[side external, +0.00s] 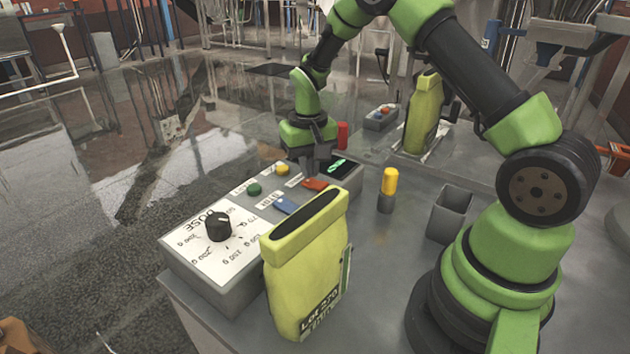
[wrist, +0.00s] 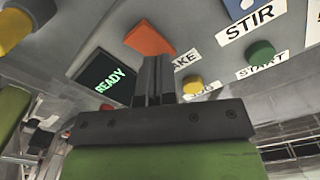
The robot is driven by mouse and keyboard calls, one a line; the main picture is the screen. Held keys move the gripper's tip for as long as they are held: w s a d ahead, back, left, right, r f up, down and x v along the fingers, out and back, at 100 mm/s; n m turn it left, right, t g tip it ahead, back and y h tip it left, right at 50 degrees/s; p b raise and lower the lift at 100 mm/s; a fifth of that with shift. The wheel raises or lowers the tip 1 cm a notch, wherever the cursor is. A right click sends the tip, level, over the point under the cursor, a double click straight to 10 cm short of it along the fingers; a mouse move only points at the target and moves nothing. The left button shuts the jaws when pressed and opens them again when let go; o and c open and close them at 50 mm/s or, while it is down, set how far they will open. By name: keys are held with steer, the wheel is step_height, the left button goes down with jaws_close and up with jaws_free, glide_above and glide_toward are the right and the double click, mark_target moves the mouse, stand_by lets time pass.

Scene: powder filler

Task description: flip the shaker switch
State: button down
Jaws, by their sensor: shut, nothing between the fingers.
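The shaker switch is an orange-red rocker (side external: 315,184) on the sloped top of the grey control box (side external: 215,287). It also shows in the wrist view (wrist: 149,37), beside a label reading "AKE", its first part hidden by my fingers. My gripper (side external: 311,172) is shut and empty, pointing down over the box. In the wrist view my gripper's fingertips (wrist: 153,62) reach to the near edge of the switch; I cannot tell whether they touch it. The display (wrist: 107,79) beside the switch reads "READY".
The box also carries a blue STIR switch (side external: 287,205), a green START button (side external: 254,189), a yellow button (side external: 282,170) and a DOSE knob (side external: 219,227). A yellow-green bag (side external: 306,275) stands close in front. A yellow-topped cylinder (side external: 389,182) and grey bin (side external: 450,214) stand right.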

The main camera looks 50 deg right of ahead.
steer(key=shift+r, duration=3)
steer(key=shift+r, duration=0.1)
steer(key=s+a+r+t, duration=0.2)
steer(key=s+a+r, duration=0.15)
steer(key=r, duration=0.35)
steer(key=s+a+r+t, duration=0.2)
steer(key=s+a+r, duration=0.1)
steer(key=s+r, duration=0.25)
steer(key=s+a+r+n+t+y, duration=0.2)
steer(key=s+a+r+t, duration=0.1)
steer(key=s, duration=0.8)
steer(key=shift+s+a, duration=0.3)
steer(key=shift+a, duration=0.55)
